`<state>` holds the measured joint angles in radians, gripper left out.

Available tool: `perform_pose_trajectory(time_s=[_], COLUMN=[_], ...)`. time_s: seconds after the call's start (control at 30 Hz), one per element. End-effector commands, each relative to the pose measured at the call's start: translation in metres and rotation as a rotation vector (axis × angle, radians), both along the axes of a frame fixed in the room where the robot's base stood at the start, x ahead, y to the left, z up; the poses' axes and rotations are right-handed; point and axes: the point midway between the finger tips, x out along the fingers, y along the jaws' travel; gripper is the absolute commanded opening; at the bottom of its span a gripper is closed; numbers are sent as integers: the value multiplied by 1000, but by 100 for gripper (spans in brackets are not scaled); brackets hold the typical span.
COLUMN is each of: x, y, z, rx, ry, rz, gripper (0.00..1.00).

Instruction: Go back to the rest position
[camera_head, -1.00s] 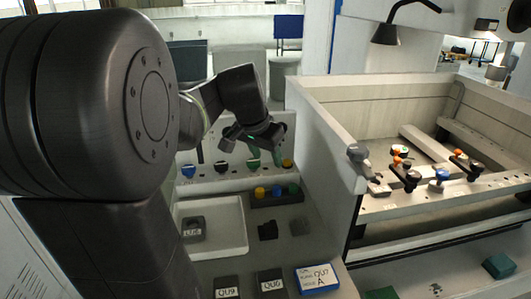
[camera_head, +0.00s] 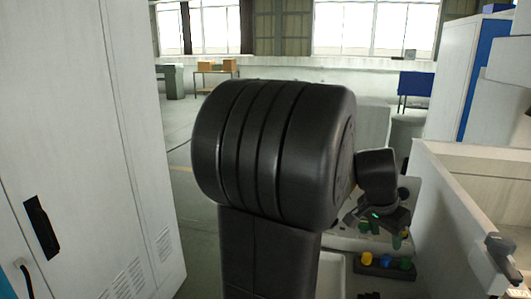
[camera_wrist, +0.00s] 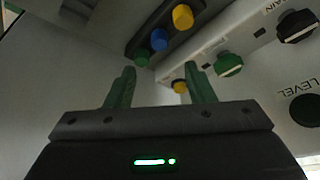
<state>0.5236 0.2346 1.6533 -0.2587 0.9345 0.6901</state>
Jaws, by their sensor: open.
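My gripper (camera_head: 378,222) shows right of my large dark arm joint in the head view, above the bench and close to the knob panel. In the wrist view my gripper (camera_wrist: 160,76) has its two green fingers spread apart with nothing between them. Beyond the fingers, a dark holder (camera_wrist: 133,46) carries yellow, blue and green round pieces. The panel beside it has a green knob (camera_wrist: 228,64), a black knob (camera_wrist: 296,26) and a yellow knob (camera_wrist: 180,86). Much of the bench is hidden behind my arm or cut off below.
A tall white cabinet (camera_head: 85,150) with a black handle stands close on the left. A white machine tank (camera_head: 465,215) stands on the right, near my gripper. Open floor (camera_head: 180,150) shows between the cabinet and my arm. A table with boxes (camera_head: 215,70) stands far back.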

Motion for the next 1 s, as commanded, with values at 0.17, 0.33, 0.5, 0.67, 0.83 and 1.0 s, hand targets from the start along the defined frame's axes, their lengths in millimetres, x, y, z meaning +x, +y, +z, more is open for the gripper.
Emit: perform_pose_trajectory(time_s=[0.17, 0.33, 0.5, 0.67, 0.83, 1.0], x=[6, 12, 14, 14, 14, 14], y=[-13, -24, -28, -28, -28, -28], z=[-35, -65, -60, -50, -45, -45], rx=[2, 2, -1, -1, -1, -1], ry=[4, 5, -2, 0, 0, 0], rz=[-2, 0, 0, 0, 0, 0], gripper=[49, 49, 49, 49, 49, 49])
